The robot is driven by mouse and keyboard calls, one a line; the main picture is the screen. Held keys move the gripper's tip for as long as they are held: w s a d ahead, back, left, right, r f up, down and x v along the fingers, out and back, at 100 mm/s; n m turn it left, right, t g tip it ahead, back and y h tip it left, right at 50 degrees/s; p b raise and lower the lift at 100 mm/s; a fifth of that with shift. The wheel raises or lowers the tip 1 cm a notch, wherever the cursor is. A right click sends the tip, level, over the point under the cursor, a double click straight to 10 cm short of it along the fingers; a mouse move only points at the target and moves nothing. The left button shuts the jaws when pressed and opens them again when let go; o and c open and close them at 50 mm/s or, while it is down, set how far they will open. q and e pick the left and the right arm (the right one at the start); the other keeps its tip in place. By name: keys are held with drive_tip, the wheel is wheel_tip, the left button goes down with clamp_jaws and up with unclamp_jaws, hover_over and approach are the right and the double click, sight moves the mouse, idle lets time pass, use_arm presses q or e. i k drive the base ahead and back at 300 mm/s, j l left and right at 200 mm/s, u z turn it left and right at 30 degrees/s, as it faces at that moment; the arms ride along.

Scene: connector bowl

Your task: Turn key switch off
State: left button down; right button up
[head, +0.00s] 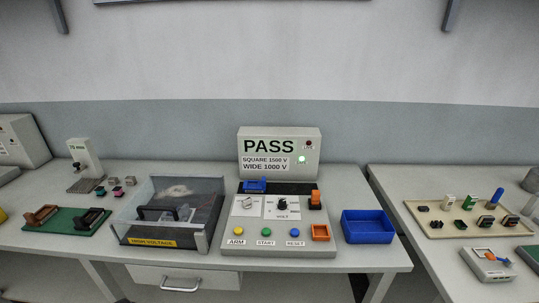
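The grey test box (268,243) stands mid-table with a sloped control panel. On the panel's left is a small metallic switch (247,203); it may be the key switch, but its position is too small to read. A black knob (282,203) marked VOLT sits right of it. An orange part (315,197) stands at the panel's right edge; I cannot tell if it is a key. Neither of my grippers is in view.
Yellow, green and blue buttons line the panel's front. A clear-lidded HIGH VOLTAGE box (160,241) stands left, a blue bin (367,227) right. A green board (66,222) lies far left. A beige tray (432,225) of connectors is on the right table, across a gap.

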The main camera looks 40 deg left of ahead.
sight(247, 203)
drive_tip(key=u, duration=1.45)
drive_tip(key=i+l+z, duration=0.15)
drive_tip(key=l, duration=0.2)
drive_tip(key=i+l+z, duration=0.15)
drive_tip(key=l, duration=0.25)
drive_tip(key=i+l+z, duration=0.1)
drive_tip(key=i+l, duration=0.15)
